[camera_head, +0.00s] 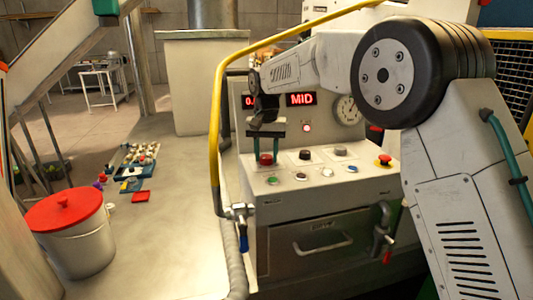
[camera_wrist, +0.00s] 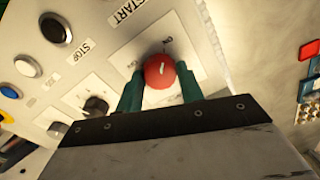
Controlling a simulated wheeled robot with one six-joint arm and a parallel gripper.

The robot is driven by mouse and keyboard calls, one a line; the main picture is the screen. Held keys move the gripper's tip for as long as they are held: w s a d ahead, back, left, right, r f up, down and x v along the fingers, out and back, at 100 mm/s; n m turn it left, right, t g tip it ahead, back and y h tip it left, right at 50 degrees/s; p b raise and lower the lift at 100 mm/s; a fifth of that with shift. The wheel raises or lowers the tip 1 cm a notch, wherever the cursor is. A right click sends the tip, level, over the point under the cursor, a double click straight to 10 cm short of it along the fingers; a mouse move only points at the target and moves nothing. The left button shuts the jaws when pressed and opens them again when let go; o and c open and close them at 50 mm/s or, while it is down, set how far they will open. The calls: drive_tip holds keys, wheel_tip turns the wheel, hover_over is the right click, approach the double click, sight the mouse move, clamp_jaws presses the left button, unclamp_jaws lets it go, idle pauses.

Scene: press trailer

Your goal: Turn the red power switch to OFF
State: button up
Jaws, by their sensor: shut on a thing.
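The red power switch (camera_head: 265,159) is a round knob at the left of the sloped control panel (camera_head: 325,172). In the wrist view the red knob (camera_wrist: 160,71) shows a white mark on its face, on a pale plate with small lettering partly covered. My gripper (camera_head: 265,150) reaches down from above, with its two green fingers on either side of the knob. In the wrist view the fingers (camera_wrist: 160,88) are closed against the knob's sides. Which printed label the white mark points to is not clear.
Black knobs (camera_head: 305,154) and a grey one stand right of the switch, with a red emergency button (camera_head: 384,160) farther right. Several push buttons (camera_head: 299,176) line the front. A yellow rail (camera_head: 216,130) runs along the left. A display (camera_head: 302,99) reads MID.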

drive_tip(key=n, duration=1.3)
drive_tip(key=shift+r+n, duration=0.1)
drive_tip(key=shift+n, duration=2)
drive_tip(key=o, duration=1)
